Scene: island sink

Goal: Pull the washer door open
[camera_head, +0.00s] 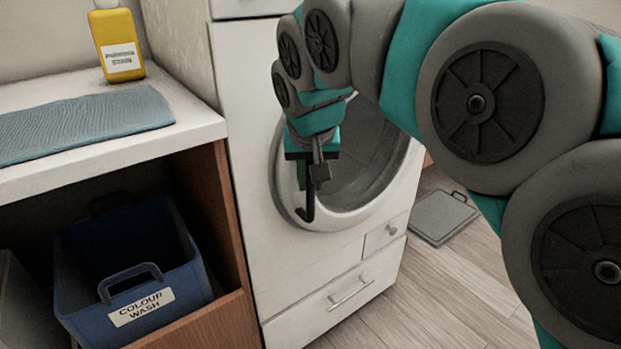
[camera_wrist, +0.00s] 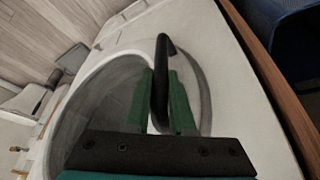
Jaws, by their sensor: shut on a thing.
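The washer (camera_head: 290,262) is a white front-loader in the middle of the head view. Its round door (camera_head: 345,215) has a pale grey ring around a darker grey bowl, and the ring appears to lie against the washer's front. The door also shows in the wrist view (camera_wrist: 205,95). A black curved handle (camera_head: 308,210) sits on the ring's left side. My gripper (camera_head: 312,180) is at the handle. In the wrist view the handle (camera_wrist: 162,60) stands between the two green fingers of my gripper (camera_wrist: 162,90), which are shut on it. My arm hides the door's upper part.
A counter (camera_head: 185,140) with a blue-grey towel (camera_head: 80,122) and a yellow bottle (camera_head: 117,40) stands left of the washer. Below it is a blue "Colour wash" basket (camera_head: 180,265). A grey flat object (camera_head: 440,217) lies on the wooden floor at right.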

